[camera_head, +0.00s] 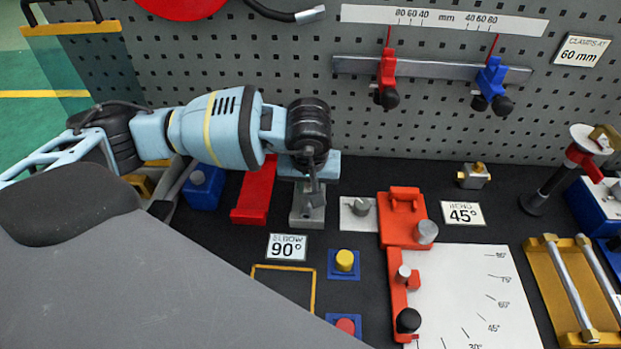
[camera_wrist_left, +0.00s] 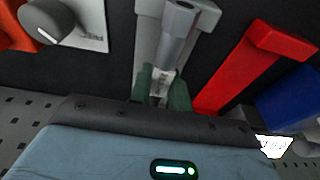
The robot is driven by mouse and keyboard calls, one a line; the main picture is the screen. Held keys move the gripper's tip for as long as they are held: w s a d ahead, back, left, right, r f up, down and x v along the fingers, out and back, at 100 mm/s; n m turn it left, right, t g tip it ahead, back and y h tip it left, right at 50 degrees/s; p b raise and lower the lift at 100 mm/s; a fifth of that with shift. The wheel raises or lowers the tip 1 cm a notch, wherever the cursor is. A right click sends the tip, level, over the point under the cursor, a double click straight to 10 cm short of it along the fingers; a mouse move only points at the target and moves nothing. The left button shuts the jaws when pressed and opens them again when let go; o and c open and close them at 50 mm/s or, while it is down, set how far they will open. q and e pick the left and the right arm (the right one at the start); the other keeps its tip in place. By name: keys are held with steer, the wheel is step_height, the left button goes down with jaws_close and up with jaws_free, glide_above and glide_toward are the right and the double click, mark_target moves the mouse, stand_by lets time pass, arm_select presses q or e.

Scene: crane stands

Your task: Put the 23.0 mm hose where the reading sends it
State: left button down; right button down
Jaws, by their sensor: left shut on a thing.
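My left gripper (camera_head: 314,185) reaches in from the left and points down over a grey metal block (camera_head: 307,213). In the left wrist view its green fingers (camera_wrist_left: 160,90) are shut on a grey lever-like rod (camera_wrist_left: 176,48) at that block. A dark hose (camera_head: 268,10) with a grey metal end hangs at the top of the pegboard; its size cannot be read. Cards read "ELBOW 90°" (camera_head: 287,247), "45°" (camera_head: 463,213) and "CLAMPS AT 60 mm" (camera_head: 582,50). My right gripper is not in view.
A red clamp (camera_head: 388,70) and a blue clamp (camera_head: 491,78) sit on a rail under a mm scale (camera_head: 445,18). A red bar (camera_head: 256,190), a grey knob (camera_head: 360,206), a red fixture (camera_head: 404,225) beside a white angle plate (camera_head: 470,290) and a yellow tray (camera_head: 545,285) stand nearby.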

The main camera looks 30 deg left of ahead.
arm_select(q)
steer(key=c, duration=1.2)
jaws_free()
steer(key=shift+c, duration=0.2)
steer(key=shift+r, duration=0.1)
steer(key=v, duration=0.7)
steer(key=shift+d+r, duration=0.1)
steer(key=shift+r, duration=0.25)
steer(key=shift+s, duration=0.1)
